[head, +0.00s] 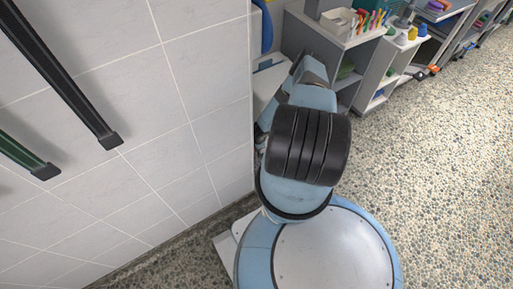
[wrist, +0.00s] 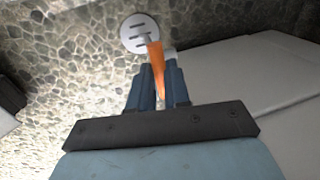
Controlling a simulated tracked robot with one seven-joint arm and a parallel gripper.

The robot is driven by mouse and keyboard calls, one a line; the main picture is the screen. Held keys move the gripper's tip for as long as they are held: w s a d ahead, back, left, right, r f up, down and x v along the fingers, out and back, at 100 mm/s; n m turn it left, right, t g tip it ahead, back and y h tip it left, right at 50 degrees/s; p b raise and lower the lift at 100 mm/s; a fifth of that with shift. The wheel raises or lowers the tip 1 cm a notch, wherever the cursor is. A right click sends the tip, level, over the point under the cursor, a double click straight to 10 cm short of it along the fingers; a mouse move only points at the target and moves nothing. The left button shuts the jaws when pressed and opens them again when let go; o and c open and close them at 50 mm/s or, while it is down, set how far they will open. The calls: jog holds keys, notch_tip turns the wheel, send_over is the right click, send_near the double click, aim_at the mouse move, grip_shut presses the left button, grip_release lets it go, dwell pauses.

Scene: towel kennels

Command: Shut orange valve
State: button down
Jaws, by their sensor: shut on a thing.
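The orange valve handle (wrist: 157,62) shows in the wrist view as a narrow orange lever, running between the two blue fingers of my gripper (wrist: 159,76). The fingers are shut on it. Beyond its far end is a round pale disc (wrist: 138,33) with dark slots; I cannot tell whether the handle is joined to it. In the head view my own arm hides the gripper, and I cannot make out the valve there.
A white tiled wall (head: 190,100) stands left of my arm, with black (head: 65,75) and green (head: 25,155) bars on it. Grey shelves (head: 345,55) with small items stand ahead. The pebbled floor (head: 440,160) on the right is mostly clear.

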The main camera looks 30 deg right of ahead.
jog(key=c, duration=1.1)
grip_release()
notch_tip(320, 180, up, 13)
jog(key=s, duration=0.2)
jog(key=shift+s+r, duration=0.2)
jog(key=shift+s, duration=0.15)
